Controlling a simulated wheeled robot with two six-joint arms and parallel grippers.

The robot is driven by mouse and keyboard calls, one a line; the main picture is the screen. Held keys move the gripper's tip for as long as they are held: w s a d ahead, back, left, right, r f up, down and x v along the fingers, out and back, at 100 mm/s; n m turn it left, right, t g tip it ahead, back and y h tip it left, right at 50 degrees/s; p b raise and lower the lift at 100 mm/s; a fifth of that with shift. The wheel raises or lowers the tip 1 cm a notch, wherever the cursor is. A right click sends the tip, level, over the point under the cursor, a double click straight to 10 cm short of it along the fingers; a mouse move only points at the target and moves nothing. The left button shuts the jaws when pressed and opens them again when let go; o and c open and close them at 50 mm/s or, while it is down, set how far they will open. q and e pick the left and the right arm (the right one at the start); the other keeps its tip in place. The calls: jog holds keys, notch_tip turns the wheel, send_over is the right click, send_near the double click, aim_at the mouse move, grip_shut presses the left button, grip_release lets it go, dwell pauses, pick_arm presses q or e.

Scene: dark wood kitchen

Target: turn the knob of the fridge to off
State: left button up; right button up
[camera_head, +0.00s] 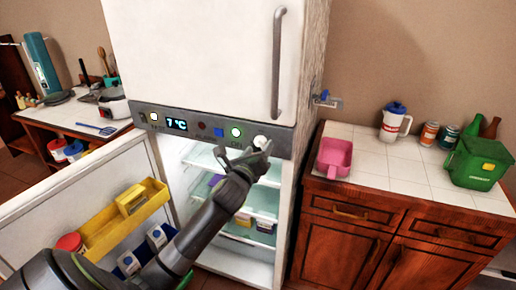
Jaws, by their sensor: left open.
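The white fridge (195,60) has a grey control panel (180,113) between its shut upper door and open lower compartment. The panel carries a display reading 7 °C (177,124), lit green indicators and a round white knob (260,141) near its right end. My left gripper (258,150) is open right at the knob, with its fingers about the knob's lower side. I cannot tell whether they touch it. The gripper partly hides the knob, and its setting cannot be read. My right gripper is not in view.
The open lower fridge door (90,190) stands to the left, with a yellow bin (118,215) in it. My arm passes in front of it. To the right, a tiled counter (385,170) holds a pink container (334,157), a jug (394,122) and a green bin (478,163).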

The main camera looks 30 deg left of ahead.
pick_arm(q)
jog(key=shift+w, duration=0.25)
jog(key=shift+c, duration=0.5)
jog(key=c, duration=0.9)
